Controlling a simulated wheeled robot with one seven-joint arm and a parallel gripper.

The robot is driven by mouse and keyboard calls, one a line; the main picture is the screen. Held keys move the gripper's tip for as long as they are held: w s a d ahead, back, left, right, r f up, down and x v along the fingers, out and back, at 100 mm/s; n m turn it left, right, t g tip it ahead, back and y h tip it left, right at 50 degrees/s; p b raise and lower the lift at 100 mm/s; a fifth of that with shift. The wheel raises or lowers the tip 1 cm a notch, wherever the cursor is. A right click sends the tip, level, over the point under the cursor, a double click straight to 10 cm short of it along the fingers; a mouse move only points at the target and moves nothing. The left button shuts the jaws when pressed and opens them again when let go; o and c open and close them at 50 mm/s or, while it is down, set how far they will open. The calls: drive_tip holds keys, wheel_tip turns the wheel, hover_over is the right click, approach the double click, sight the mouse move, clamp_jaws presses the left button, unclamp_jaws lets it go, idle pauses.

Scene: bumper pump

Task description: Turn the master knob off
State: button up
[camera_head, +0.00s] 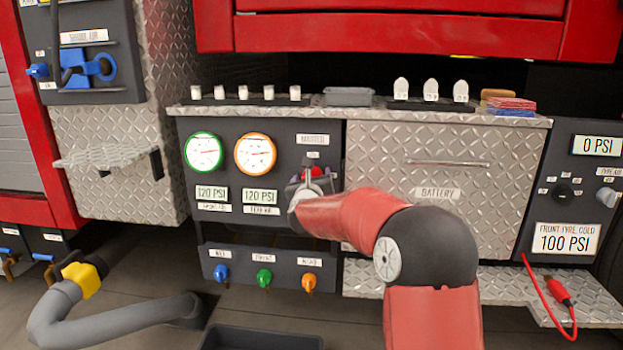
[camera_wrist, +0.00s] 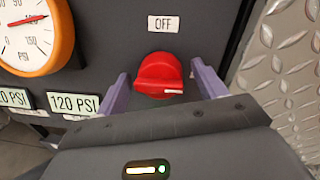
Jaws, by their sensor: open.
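The red master knob (camera_wrist: 160,75) sits on the dark panel, below a white "OFF" label (camera_wrist: 163,24) in the wrist view. Its white mark points to the lower right, not up at the label. My gripper (camera_wrist: 161,82) is open, with one purple finger on each side of the knob and a gap visible on both sides. In the head view the knob (camera_head: 313,172) is partly hidden by my gripper (camera_head: 309,172), under the "MASTER" label (camera_head: 313,139).
Green (camera_head: 203,152) and orange (camera_head: 255,153) gauges and "120 PSI" displays are left of the knob. Blue, green and orange valves (camera_head: 264,278) hang below. The diamond-plate battery drawer (camera_head: 437,150) is to the right. A counter ledge (camera_head: 360,114) with small items runs above.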

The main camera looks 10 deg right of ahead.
drive_tip(key=c, duration=0.9)
